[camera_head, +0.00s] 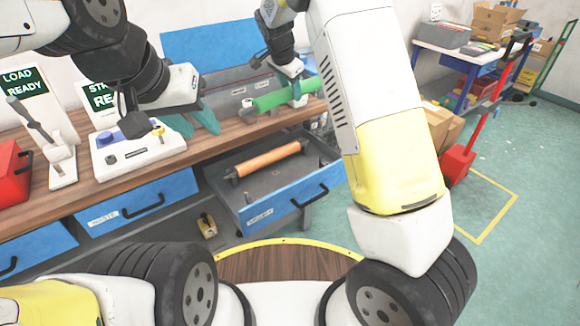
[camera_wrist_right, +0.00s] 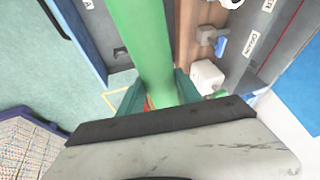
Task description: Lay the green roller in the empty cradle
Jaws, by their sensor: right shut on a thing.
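The green roller (camera_head: 283,97) is in my right gripper (camera_head: 297,88), held near its right end and lying roughly level at the bench's front edge. In the right wrist view the green roller (camera_wrist_right: 145,45) runs up the picture from between the teal fingers (camera_wrist_right: 160,92). A white block (camera_head: 247,104) shows by the roller's left end, and a white block (camera_wrist_right: 207,76) shows beside it in the wrist view; I cannot tell whether these belong to the empty cradle. My left gripper (camera_head: 194,122) is open and empty above the bench, left of the roller.
An open drawer (camera_head: 287,205) below the roller holds an orange roller (camera_head: 268,158). A white control box (camera_head: 137,151) with a blue knob and a lever stand (camera_head: 58,165) occupy the wooden bench's left part. A grey labelled panel stands behind.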

